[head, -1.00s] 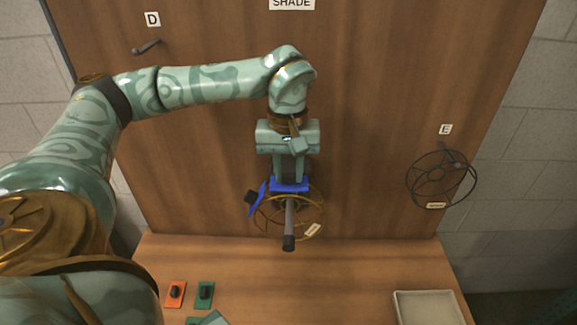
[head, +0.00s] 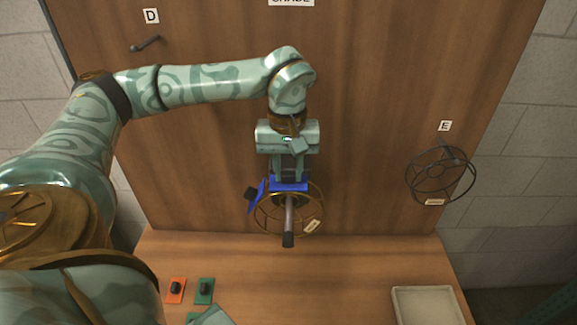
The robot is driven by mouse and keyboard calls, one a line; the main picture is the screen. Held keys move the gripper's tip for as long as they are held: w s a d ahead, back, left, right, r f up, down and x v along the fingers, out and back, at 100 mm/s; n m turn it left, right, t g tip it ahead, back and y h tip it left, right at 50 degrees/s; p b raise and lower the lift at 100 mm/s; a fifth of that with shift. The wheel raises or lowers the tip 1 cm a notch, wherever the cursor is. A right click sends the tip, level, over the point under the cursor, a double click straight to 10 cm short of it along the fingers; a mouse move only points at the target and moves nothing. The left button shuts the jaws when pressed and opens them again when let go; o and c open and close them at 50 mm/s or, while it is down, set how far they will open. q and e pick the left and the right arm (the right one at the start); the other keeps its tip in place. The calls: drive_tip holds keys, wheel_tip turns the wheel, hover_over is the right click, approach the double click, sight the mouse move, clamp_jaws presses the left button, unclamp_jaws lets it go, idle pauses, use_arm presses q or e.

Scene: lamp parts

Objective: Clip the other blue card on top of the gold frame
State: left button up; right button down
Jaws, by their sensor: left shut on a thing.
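The gold wire frame (head: 323,207) is mounted on a rod (head: 289,222) that sticks out from the wooden board. My left gripper (head: 289,179) points down and is shut on a blue card (head: 289,187) at the top of the frame. The card appears to be at the frame's upper rim; I cannot tell whether its clip grips the wire. Another blue card (head: 257,193) with a black clip (head: 250,194) sits tilted on the frame's left side.
A dark wire frame (head: 440,174) hangs at the right under label E (head: 445,126). An empty peg (head: 146,44) is under label D. Orange (head: 175,291) and green (head: 204,291) cards lie on the table. A pale tray (head: 428,307) stands at the right; the table's middle is clear.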

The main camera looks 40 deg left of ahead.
use_arm(q)
drive_tip(key=shift+w+r, duration=0.1)
drive_tip(key=shift+r, duration=0.05)
drive_tip(key=o, duration=1)
drive_tip(key=r+p, duration=0.2)
drive_tip(key=r, duration=0.6)
drive_tip(key=r+p, duration=0.1)
drive_tip(key=r, duration=0.7)
drive_tip(key=shift+s+a+r+p, duration=0.1)
drive_tip(key=shift+s+r+p, duration=0.1)
drive_tip(key=shift+p, duration=0.15)
